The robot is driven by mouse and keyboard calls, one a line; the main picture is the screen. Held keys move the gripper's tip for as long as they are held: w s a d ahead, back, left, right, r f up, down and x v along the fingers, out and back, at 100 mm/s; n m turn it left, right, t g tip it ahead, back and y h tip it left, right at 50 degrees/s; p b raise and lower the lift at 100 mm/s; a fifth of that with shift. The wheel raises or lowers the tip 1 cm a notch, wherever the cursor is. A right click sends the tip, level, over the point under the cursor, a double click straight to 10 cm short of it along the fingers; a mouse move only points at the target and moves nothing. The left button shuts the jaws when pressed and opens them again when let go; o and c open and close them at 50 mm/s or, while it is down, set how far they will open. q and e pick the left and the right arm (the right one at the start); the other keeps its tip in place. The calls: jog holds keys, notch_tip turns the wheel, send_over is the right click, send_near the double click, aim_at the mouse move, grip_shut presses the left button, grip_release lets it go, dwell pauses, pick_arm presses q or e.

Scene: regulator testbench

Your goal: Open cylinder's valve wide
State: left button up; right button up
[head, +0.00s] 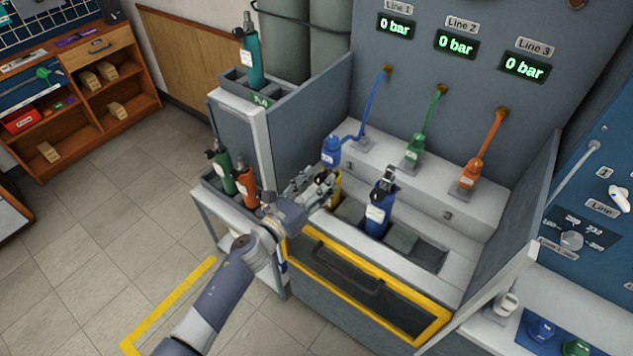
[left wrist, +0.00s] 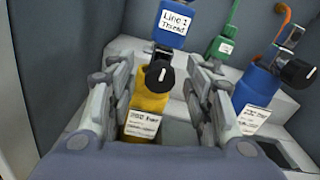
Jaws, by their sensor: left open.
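A yellow cylinder (left wrist: 148,105) with a white label and a black valve knob (left wrist: 160,76) stands in the bench. In the head view the yellow cylinder (head: 337,186) is partly hidden by my left gripper (head: 316,188). In the left wrist view my left gripper (left wrist: 161,85) is open, with a finger on each side of the knob and a gap to it on both sides. A blue cylinder (head: 379,208) with a dark valve stands to the right; it also shows in the left wrist view (left wrist: 255,95). My right gripper is not in view.
Blue (head: 331,151), green (head: 414,149) and orange (head: 472,170) line connectors sit on the ledge behind. Three displays read 0 bar. Green (head: 220,163) and orange (head: 248,187) cylinders stand on a side rack. A yellow-framed front panel (head: 360,283) closes the bench front.

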pick_arm(q)
jog(key=c, duration=1.1)
